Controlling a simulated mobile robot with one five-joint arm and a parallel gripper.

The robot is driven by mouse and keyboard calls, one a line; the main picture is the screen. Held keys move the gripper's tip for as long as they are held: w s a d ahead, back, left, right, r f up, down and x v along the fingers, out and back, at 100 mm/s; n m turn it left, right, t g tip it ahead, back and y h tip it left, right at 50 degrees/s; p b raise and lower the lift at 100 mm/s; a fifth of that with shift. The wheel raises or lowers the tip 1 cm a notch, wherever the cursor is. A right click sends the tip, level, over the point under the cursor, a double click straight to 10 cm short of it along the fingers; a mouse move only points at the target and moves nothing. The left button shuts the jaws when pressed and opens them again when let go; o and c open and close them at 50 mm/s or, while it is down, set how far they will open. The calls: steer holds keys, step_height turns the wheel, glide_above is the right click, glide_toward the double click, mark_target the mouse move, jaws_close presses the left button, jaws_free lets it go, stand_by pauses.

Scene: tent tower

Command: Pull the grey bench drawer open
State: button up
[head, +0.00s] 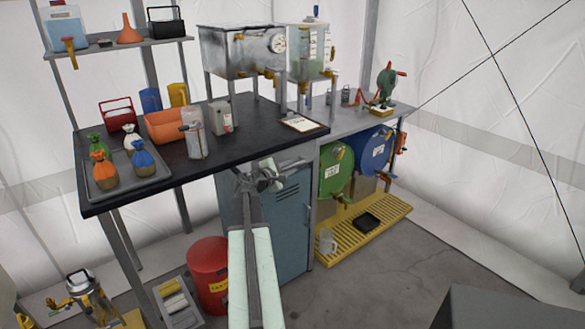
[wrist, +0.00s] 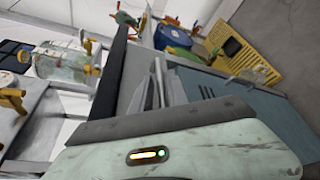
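The grey bench drawer (head: 292,157) appears as a pale grey front under the black bench top, above the blue-grey cabinet. Its front looks closed, and its handle is hidden or too small to make out. My gripper (head: 266,172) is in front of the bench's front edge, overlapping the drawer's left part in the head view. In the wrist view my gripper's slim grey fingers (wrist: 157,65) point toward a grey face (wrist: 129,78) beside the dark bench edge. The fingers look close together. I cannot tell whether they touch or hold anything.
The black bench top (head: 252,140) carries a tray of small sacks (head: 112,190), an orange bin and cans. The blue-grey cabinet (head: 290,220) stands below. A red drum (head: 208,268) is on the floor to the left.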

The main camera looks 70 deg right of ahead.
mark_target(295, 165)
steer(key=x, duration=0.4)
steer(key=shift+w+f+b, duration=0.15)
steer(key=shift+b, duration=0.15)
jaws_close()
stand_by(0.9)
